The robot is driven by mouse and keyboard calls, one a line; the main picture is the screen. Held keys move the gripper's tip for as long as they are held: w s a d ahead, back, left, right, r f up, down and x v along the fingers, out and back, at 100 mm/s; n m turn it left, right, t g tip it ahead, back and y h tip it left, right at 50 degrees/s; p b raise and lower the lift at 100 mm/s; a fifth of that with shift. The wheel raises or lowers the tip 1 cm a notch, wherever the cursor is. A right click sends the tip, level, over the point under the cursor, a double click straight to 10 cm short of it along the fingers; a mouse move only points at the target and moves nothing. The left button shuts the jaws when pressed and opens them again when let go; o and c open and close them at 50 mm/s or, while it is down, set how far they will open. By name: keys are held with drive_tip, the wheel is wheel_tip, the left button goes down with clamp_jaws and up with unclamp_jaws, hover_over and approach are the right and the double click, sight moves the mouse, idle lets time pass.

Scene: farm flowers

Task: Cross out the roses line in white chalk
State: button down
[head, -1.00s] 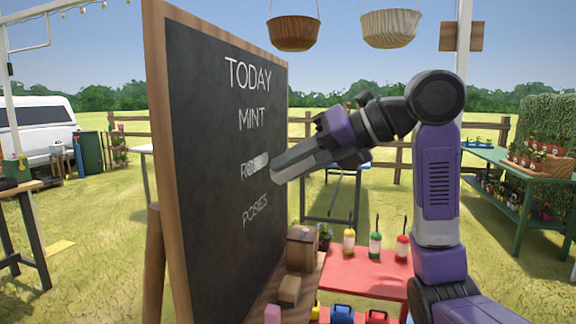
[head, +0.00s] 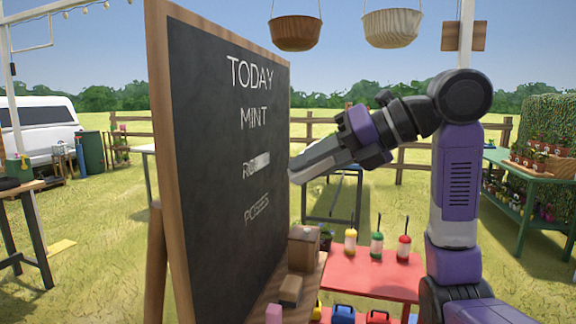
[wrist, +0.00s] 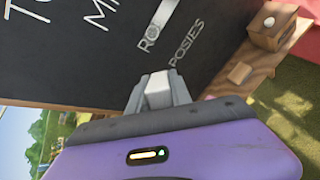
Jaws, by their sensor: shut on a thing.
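The chalkboard (head: 215,230) stands upright on the left, with white lines TODAY, MINT, a partly covered line starting "RO" and POSIES. A broad white chalk stroke (head: 261,160) covers the right part of the roses line (head: 248,170); its first letters still show. The stroke also shows in the wrist view (wrist: 164,13). My gripper (head: 296,172) is at the board's right edge in the head view, around roses-line height. In the wrist view it is shut on a short white chalk (wrist: 158,88) pointing toward the board. I cannot tell the exact gap between chalk and board.
A wooden ledge (wrist: 215,85) with a wooden box (head: 303,247) and a small block (head: 291,289) lies below the board. A red table (head: 365,272) with several bottles stands beyond. Two hanging baskets (head: 298,32) are overhead. Open grass lies behind.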

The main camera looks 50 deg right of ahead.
drive_tip(key=shift+w, duration=0.1)
idle(0.3)
drive_tip(key=w+a, duration=0.2)
drive_tip(key=w, duration=0.5)
drive_tip(key=shift+w+a, duration=0.2)
drive_tip(key=shift+a, duration=0.15)
drive_tip(key=shift+w+a, duration=0.2)
drive_tip(key=shift+w, duration=0.25)
idle(0.7)
drive_tip(key=shift+d, duration=0.15)
